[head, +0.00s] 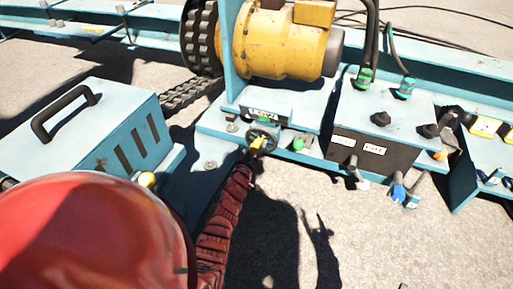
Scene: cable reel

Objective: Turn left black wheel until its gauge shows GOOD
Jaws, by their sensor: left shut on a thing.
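The left black wheel (265,131) is a small dark handwheel on the front of the teal machine frame. Just above it is a dark gauge plate (265,112) with a small white label that seems to read LOW; the lettering is blurred. My left gripper (257,143), with yellow fingertips, is at the wheel's lower left rim and shut on it. The gripper and its red arm hide part of the wheel's lower side. My right gripper is out of view.
A green knob (298,144) sits just right of the wheel. Further right is a dark labelled panel (358,153) with a blue-handled fitting (398,192) below. A teal box with a black handle (66,110) stands left. Open ground lies in front.

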